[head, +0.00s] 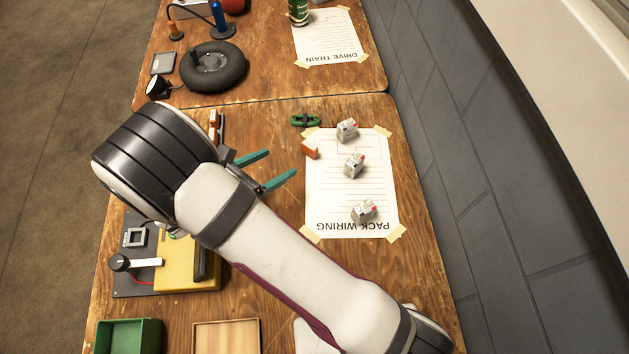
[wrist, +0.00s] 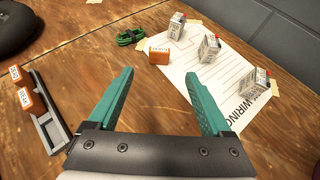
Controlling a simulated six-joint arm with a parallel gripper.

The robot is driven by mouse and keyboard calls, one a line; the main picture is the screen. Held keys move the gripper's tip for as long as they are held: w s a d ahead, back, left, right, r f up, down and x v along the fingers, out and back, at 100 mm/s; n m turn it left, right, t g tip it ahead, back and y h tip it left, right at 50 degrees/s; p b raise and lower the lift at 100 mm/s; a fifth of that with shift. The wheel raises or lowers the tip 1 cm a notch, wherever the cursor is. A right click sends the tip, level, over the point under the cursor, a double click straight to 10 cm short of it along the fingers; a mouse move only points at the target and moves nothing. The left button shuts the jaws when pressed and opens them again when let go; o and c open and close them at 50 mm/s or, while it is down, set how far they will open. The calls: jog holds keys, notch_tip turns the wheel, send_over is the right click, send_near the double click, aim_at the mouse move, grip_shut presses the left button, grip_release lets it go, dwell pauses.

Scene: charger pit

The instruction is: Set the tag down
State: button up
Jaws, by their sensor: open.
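In the wrist view the tag lies just beyond my fingertips (wrist: 159,73), apart from both. Two more orange tags (wrist: 25,98) sit at a grey rack (wrist: 45,115) to the left; my arm partly hides this rack in the head view.
Three white boxes (head: 355,165) with red marks stand on the sheet. A green coiled bundle (head: 305,120) lies just behind the tag. A yellow block (head: 185,262) and a green bin (head: 130,336) are at the lower left. Bare wood lies between rack and sheet.

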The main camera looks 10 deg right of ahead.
jog(key=s+d+r+m+g, duration=0.3)
jog(key=d+r+m+g, duration=0.1)
jog(key=d+m, duration=0.2)
jog(key=s+d+r+m+g, duration=0.3)
jog(key=s+d+r+m, duration=0.15)
jog(key=d+m, duration=0.25)
jog(key=s+d+r+m+g+y, duration=0.1)
jog(key=s+r+m+g+y, duration=0.1)
jog(key=s+m, duration=0.35)
jog(key=s+d+r+m+g+y, duration=0.2)
jog(key=s+m+y, duration=0.1)
jog(key=s+m, duration=0.25)
jog(key=s+a+r+m+t+y, duration=0.2)
jog(key=s+a+m+y, duration=0.2)
jog(key=m, duration=0.4)
jog(key=shift+s+a+m+y, duration=0.3)
jog(key=shift+s+a+y, duration=0.1)
jog(key=shift+a+y, duration=0.25)
jog(key=shift+d, duration=0.1)
